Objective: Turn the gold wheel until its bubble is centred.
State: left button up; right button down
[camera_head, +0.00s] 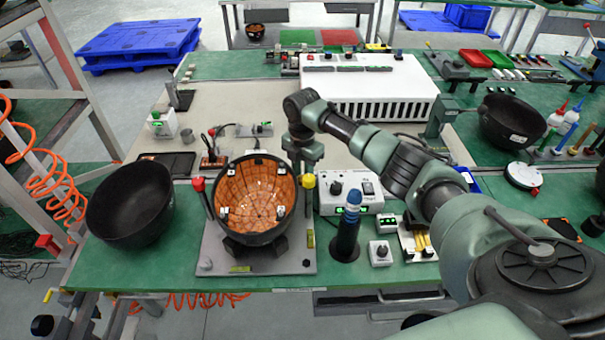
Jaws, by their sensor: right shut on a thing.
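A black bowl with an orange, patterned inside (255,196) sits on a grey plate (215,252). A red knob (198,184) stands at its left and a yellow knob (308,181) at its right. Yellow-green level vials lie on the plate, one at the front (240,268) and one at the right (310,238); their bubbles are too small to read. My right gripper (301,168) points down at the bowl's back right, just behind the yellow knob. It is shut; its tips and the gold wheel there are mostly hidden. My left gripper is out of view.
A dark bowl (130,203) stands at the left. A grey control box (350,192), a black cylinder with a blue top (346,235) and a small dial box (380,253) stand close at the right. A white vented unit (370,88) is behind.

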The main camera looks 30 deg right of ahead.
jog(key=c, duration=1.1)
grip_release()
jog(key=shift+c, duration=0.2)
jog(key=shift+r, duration=0.15)
notch_tip(320, 180, up, 8)
jog(key=shift+f+b, duration=0.2)
jog(key=shift+b, duration=0.4)
